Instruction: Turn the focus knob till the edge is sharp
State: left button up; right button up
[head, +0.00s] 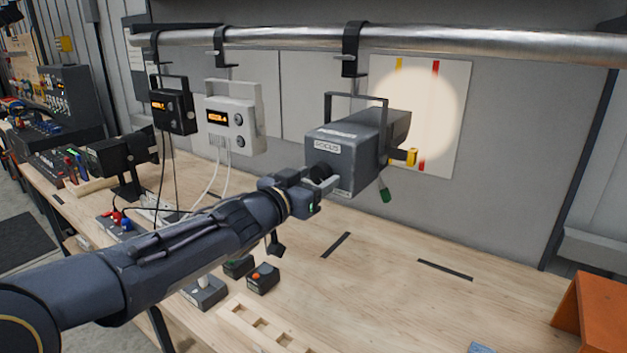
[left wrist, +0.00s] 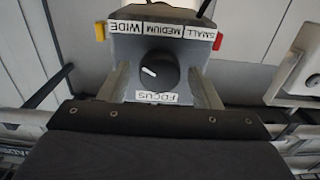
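The dark grey lamp (head: 350,146) hangs from the overhead pipe, with a FOCUS label on its back. Its round black focus knob (left wrist: 158,71) has a white pointer line aimed to the left and slightly up in the left wrist view. My left gripper (head: 322,182) is at the back of the lamp. In the left wrist view its two fingers (left wrist: 160,88) are apart, one on each side of the knob, with gaps to it. The lamp's round light spot (head: 418,112) falls on a white panel (head: 458,150); its edge looks somewhat soft. My right gripper is out of view.
The pipe (head: 480,43) crosses above the lamp. A black box (head: 173,112) and a white box (head: 233,125) with orange displays hang to the left. Small switch boxes (head: 263,279) and a wooden rack (head: 258,325) sit on the bench. Bench space at right is mostly clear.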

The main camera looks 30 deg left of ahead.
pick_arm(q)
jog(key=c, duration=0.8)
jog(key=shift+o, duration=0.2)
jog(key=m+b, duration=0.1)
jog(key=m, duration=0.3)
jog(key=o, duration=1)
jog(key=shift+s, duration=0.1)
jog(key=s, duration=0.2)
jog(key=s+p, duration=0.1)
jog(key=s, duration=0.4)
jog(key=shift+s+a, duration=0.3)
jog(key=shift+a, duration=0.05)
